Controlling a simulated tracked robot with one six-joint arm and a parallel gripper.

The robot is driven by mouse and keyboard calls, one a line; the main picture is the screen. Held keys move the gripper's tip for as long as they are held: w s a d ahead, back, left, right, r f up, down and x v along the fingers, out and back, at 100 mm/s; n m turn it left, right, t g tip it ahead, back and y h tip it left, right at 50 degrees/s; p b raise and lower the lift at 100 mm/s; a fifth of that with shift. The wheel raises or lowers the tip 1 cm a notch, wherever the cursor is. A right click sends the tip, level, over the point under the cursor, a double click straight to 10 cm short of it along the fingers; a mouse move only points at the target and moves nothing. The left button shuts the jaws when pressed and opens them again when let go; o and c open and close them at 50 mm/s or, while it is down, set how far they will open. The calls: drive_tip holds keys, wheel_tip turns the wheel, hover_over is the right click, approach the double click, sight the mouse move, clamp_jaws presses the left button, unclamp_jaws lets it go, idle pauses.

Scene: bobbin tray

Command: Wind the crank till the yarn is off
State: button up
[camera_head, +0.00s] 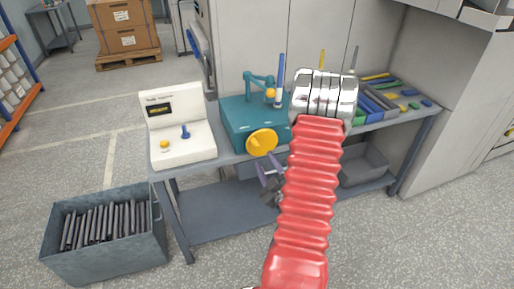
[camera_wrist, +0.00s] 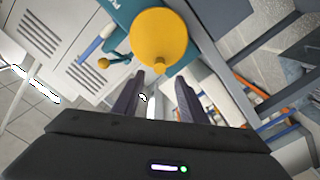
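The teal winding machine (camera_head: 238,125) stands on the grey bench. A round yellow crank disc (camera_head: 262,142) is on its front face, and it also shows large at the top of the wrist view (camera_wrist: 160,38). A teal arm with a small yellow ball (camera_head: 271,93) rises from its top beside an upright blue rod (camera_head: 281,78). I cannot make out yarn. My gripper (camera_head: 268,177) is just below and in front of the disc. In the wrist view its two dark fingers (camera_wrist: 158,100) are apart, pointing towards the disc, with nothing held.
A cream control box (camera_head: 180,130) with a yellow knob and blue lever stands left of the machine. A tray of coloured bobbins (camera_head: 385,95) is at the right. A bin (camera_head: 105,255) of dark rods stands on the floor at left. My red arm hides part of the bench.

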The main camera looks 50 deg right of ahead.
sight(259, 151)
drive_tip(key=x, duration=0.9)
drive_tip(key=shift+w+d, duration=0.1)
drive_tip(key=shift+w, duration=0.1)
clamp_jaws()
